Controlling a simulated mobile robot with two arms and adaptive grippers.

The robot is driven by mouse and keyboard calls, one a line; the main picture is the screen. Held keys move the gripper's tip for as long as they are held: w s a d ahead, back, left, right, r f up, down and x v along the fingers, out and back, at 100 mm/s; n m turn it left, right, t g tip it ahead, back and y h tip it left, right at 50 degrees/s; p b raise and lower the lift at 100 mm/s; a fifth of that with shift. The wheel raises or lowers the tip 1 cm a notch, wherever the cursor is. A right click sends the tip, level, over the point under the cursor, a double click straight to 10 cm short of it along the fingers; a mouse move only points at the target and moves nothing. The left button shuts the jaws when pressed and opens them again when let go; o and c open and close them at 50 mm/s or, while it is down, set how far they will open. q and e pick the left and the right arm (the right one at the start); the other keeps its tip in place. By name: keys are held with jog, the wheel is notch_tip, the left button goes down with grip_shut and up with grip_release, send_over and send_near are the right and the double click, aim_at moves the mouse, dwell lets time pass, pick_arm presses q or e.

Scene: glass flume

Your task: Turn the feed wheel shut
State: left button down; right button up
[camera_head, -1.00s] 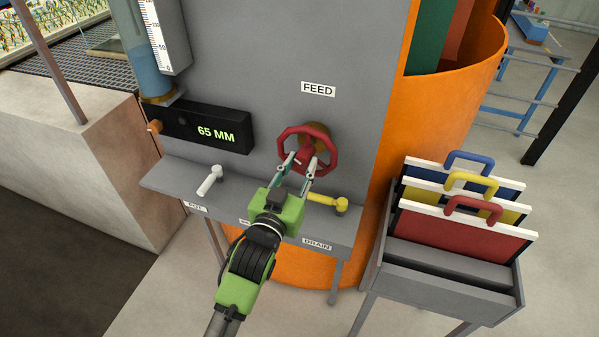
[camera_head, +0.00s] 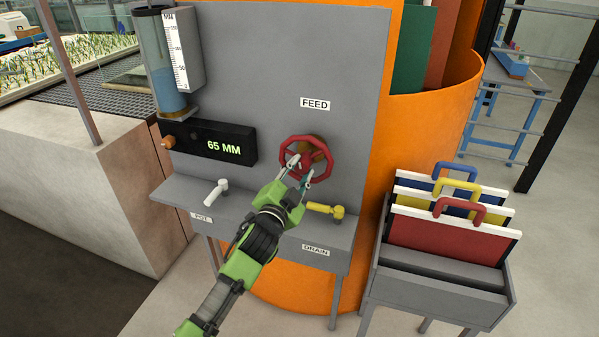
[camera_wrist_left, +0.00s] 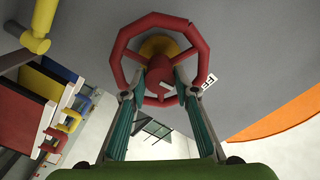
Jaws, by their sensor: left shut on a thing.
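The red feed wheel (camera_head: 306,139) is mounted on the grey panel, below the FEED label (camera_head: 315,103). My left gripper (camera_head: 299,172) comes up from below, with its fingers at the lower part of the wheel. In the left wrist view the wheel (camera_wrist_left: 122,42) shows as a ring with a red hub and a yellow-brown part behind it. There the two fingers of my left gripper (camera_wrist_left: 159,80) reach to the hub area, one on each side, shut on the wheel. The exact contact is partly hidden. My right gripper is not in view.
A yellow DRAIN lever (camera_head: 324,209) sits just right of my gripper, and a white lever (camera_head: 216,192) to its left, on a grey shelf (camera_head: 183,193). A display (camera_head: 208,142) reads 65 MM. A rack (camera_head: 432,276) of coloured boards stands at right.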

pick_arm(q)
jog(key=shift+m, duration=1)
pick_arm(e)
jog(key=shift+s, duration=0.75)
pick_arm(q)
jog(key=c, duration=1.6)
grip_release()
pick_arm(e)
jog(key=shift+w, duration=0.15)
pick_arm(q)
jog(key=v, duration=1.2)
